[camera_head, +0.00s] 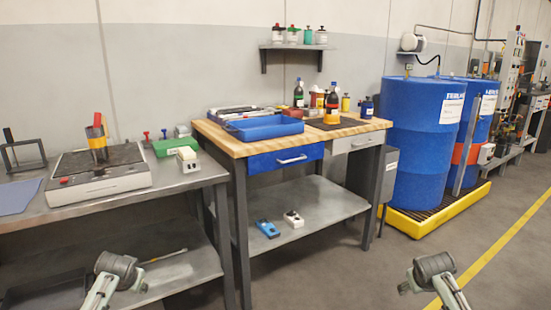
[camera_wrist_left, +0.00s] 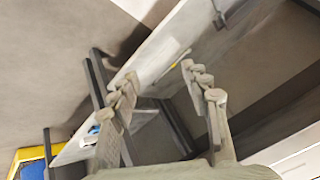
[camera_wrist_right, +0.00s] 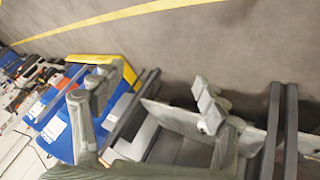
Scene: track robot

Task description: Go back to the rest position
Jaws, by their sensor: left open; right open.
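My left arm (camera_head: 118,270) shows at the bottom left of the head view, in front of the metal bench. My right arm (camera_head: 434,270) shows at the bottom right, above the grey floor; neither gripper's fingertips can be made out there. In the left wrist view my left gripper (camera_wrist_left: 158,78) has its two fingers spread apart with nothing between them. In the right wrist view my right gripper (camera_wrist_right: 146,88) also has its fingers spread and is empty. Both grippers appear clear of the furniture.
A metal bench (camera_head: 120,197) stands at the left, with a wooden-topped workbench (camera_head: 222,143) beside it. Blue drums (camera_head: 425,150) stand on a yellow spill pallet (camera_head: 415,228) at the right. The floor (camera_head: 350,285) in front is open, crossed by a yellow line (camera_head: 497,247).

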